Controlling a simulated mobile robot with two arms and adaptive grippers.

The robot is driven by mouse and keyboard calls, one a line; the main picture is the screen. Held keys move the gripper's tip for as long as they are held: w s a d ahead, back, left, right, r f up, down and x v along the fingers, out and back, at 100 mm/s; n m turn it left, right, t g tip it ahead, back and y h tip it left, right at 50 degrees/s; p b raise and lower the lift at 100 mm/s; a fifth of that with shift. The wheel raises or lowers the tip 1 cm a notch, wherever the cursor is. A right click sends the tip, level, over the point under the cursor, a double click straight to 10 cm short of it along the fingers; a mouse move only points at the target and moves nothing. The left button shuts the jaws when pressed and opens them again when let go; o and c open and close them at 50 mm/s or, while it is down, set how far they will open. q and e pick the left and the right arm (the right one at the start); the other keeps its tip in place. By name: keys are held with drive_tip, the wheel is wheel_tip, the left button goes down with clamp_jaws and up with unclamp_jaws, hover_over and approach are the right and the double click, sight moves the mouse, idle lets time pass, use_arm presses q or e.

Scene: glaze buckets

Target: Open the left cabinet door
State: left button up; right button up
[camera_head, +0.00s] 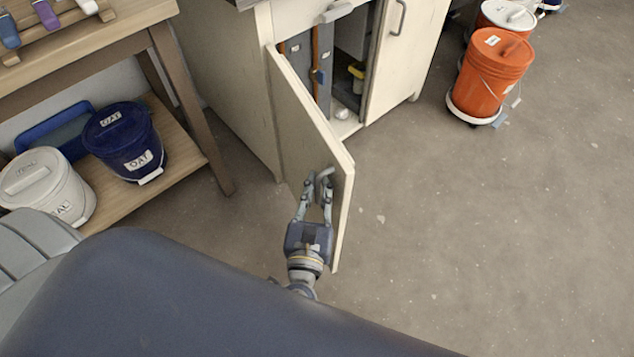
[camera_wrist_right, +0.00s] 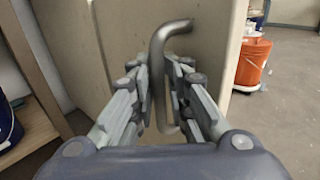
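The left cabinet door (camera_head: 305,135) is a cream panel. It stands wide open, swung out from the cabinet (camera_head: 225,70) toward me. My right gripper (camera_head: 318,183) is at the door's grey bar handle (camera_head: 326,172), near the free edge. In the right wrist view, the handle (camera_wrist_right: 158,75) runs between the two fingers (camera_wrist_right: 160,85), which look closed in on it from both sides. The door (camera_wrist_right: 115,40) fills the middle behind them. My left gripper is not in view.
Inside the cabinet are grey and orange upright items and a yellow object (camera_head: 356,72). The right cabinet door (camera_head: 405,55) is shut. A wooden shelf (camera_head: 190,150) with blue and white buckets stands left. An orange bucket (camera_head: 490,75) stands at upper right. The floor at right is clear.

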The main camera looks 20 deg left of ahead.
drive_tip(key=shift+r, duration=0.2)
drive_tip(key=shift+s, duration=0.1)
drive_tip(key=v, duration=1.2)
drive_tip(key=shift+f, duration=0.1)
